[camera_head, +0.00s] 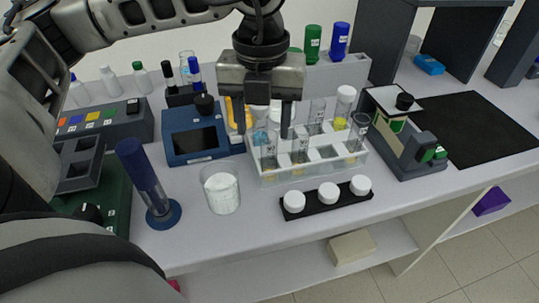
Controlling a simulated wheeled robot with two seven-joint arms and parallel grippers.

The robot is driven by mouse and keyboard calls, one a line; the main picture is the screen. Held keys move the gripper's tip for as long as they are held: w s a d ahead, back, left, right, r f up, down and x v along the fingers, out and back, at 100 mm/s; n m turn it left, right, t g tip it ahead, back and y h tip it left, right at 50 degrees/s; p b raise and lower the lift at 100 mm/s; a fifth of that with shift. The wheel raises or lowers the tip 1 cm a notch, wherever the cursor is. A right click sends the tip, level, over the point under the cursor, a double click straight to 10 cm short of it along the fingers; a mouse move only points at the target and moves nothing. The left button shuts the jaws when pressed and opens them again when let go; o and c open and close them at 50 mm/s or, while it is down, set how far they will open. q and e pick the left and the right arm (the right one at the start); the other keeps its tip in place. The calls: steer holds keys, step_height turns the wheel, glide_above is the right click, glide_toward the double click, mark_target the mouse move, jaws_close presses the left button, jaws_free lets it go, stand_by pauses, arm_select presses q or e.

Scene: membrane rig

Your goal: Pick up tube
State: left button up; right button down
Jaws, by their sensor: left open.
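Several clear tubes stand upright in a white rack (310,172) on the bench. A tube (316,117) stands in the back row, near a white-capped one (344,104). My left gripper (263,130) points down over the left part of the rack. Its fingers are apart, and I see nothing held between them. It partly hides the back left of the rack. My right gripper is not in view.
A beaker (221,190) with white contents and a black strip with white caps (328,194) stand in front of the rack. A blue device (194,135) is left, a grey-green device (405,145) right. A dark blue cylinder (145,177) stands at the front left.

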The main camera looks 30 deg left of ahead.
mark_target(269, 146)
arm_select(q)
steer(key=shift+w+d+f+p, duration=0.1)
steer(key=shift+w+f+p, duration=0.1)
steer(key=shift+f, duration=0.85)
steer(key=shift+w+f+p, duration=0.15)
steer(key=shift+f+p, duration=0.05)
steer(key=shift+f, duration=0.85)
steer(key=shift+w+d+f+p, duration=0.1)
steer(key=shift+w+f+p, duration=0.1)
steer(key=shift+f, duration=0.85)
steer(key=c, duration=0.9)
